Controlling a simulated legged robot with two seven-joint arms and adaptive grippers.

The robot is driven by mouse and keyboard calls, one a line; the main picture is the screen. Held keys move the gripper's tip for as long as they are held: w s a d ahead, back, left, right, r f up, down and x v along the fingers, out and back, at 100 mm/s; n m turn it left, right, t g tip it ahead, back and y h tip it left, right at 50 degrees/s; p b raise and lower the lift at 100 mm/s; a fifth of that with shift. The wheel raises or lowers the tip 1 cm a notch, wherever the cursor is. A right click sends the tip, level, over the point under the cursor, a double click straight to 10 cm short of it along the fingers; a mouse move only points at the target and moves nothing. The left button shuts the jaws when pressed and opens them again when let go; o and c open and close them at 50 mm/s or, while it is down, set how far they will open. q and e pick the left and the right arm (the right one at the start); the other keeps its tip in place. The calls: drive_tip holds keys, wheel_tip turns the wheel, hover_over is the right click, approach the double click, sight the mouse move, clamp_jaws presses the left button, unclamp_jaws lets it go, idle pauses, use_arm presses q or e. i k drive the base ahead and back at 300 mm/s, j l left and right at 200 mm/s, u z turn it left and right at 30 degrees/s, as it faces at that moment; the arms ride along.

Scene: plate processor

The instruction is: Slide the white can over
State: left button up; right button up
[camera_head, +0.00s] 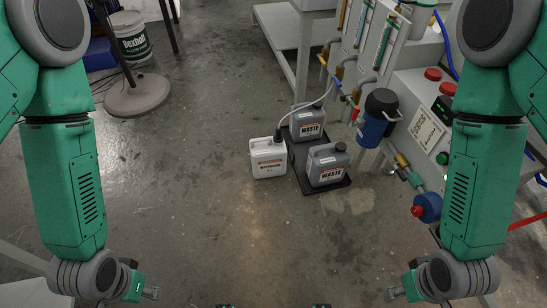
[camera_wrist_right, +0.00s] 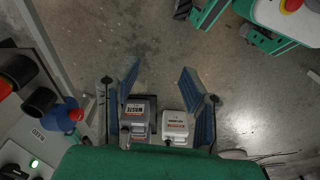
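The white can (camera_head: 268,163) stands upright on the floor with a dark cap and a hose at its top. It is beside the black tray (camera_head: 312,188), left of two grey WASTE cans (camera_head: 326,166) (camera_head: 308,123). The right wrist view shows the white can (camera_wrist_right: 176,124) beside a grey can (camera_wrist_right: 137,118), beyond my spread fingers. My right gripper (camera_wrist_right: 158,80) is open and empty. It is low in the head view (camera_head: 397,293), well apart from the can. My left gripper (camera_head: 150,292) is at lower left, away from the can; its opening is unclear.
A machine with hoses, a blue canister (camera_head: 373,130) and red buttons (camera_head: 432,74) stands at the right. A round stand base (camera_head: 136,97) and a white bucket (camera_head: 130,38) are at upper left. The floor left of and in front of the can is clear.

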sight(268, 158)
drive_tip(key=i+j+z, duration=0.1)
drive_tip(key=i+j, duration=0.15)
drive_tip(key=i+j+z, duration=0.1)
drive_tip(key=i+j, duration=0.15)
drive_tip(key=i+j+z, duration=0.1)
drive_tip(key=i+j, duration=0.15)
drive_tip(key=i+j+z, duration=0.15)
drive_tip(key=j, duration=0.3)
drive_tip(key=i+j+z, duration=0.1)
drive_tip(key=i+j, duration=0.15)
drive_tip(key=i+j+z, duration=0.1)
drive_tip(key=j, duration=0.35)
drive_tip(key=i+j+z, duration=0.1)
drive_tip(key=i+j, duration=0.2)
drive_tip(key=i+j+z, duration=0.1)
drive_tip(key=j, duration=0.4)
drive_tip(key=i+l, duration=0.05)
